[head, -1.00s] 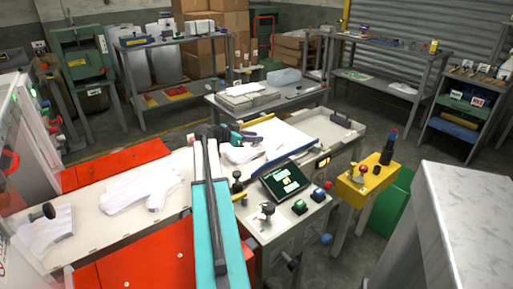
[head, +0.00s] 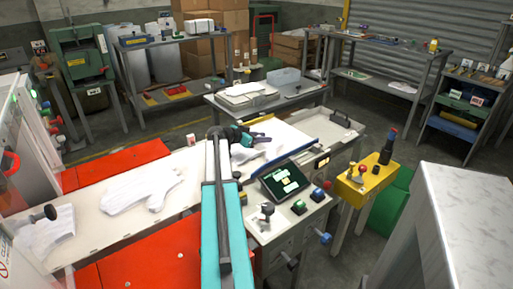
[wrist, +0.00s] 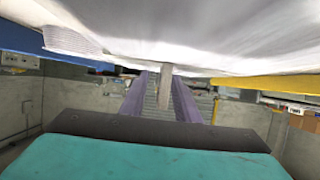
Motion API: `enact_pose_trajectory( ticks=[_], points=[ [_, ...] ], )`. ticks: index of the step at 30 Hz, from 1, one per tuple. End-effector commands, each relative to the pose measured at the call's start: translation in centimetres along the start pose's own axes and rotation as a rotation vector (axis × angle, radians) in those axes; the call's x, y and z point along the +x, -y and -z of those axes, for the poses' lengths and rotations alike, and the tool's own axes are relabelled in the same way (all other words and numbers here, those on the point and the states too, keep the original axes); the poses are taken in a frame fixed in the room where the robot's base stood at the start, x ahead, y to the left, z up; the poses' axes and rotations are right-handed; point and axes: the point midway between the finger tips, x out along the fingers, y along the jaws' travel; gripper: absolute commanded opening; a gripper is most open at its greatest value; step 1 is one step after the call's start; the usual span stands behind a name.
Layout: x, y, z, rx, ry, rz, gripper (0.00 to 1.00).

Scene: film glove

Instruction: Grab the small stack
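White glove-shaped stacks lie on the pale bench: a large one (head: 142,190) at left, another (head: 45,232) at the near-left edge, and a small one (head: 243,153) partly hidden behind my arm. I cannot tell for sure which is the small stack. My gripper (head: 264,141) has purple fingers and is over the bench, close beside the small white piece behind my arm. A white surface (wrist: 200,45) fills the top there, very close to the fingers.
A tilted screen (head: 284,181), knobs and buttons stand just right of my arm. A blue bar (head: 318,150) crosses behind the screen. A yellow box (head: 366,176) with a dark upright handle stands farther right. Red panels (head: 150,258) flank the bench.

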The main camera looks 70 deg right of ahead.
Motion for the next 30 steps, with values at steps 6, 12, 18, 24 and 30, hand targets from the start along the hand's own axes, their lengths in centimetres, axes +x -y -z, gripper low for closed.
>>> enact_pose_trajectory(
  ticks=[6, 12, 18, 24, 30],
  points=[
    [0.0, 0.0, 0.0, 0.0, 0.0, 0.0, 0.2],
    [-0.1, 0.0, 0.0, 0.0, 0.0, 0.001, 0.0],
    [-0.1, 0.1, 0.0, 0.0, 0.0, 0.001, 0.0],
    [-0.2, 0.1, 0.4, 0.0, -0.001, 0.001, 0.0],
    [-0.8, 0.1, 1.8, 0.001, -0.001, 0.002, 0.0]
  ],
)
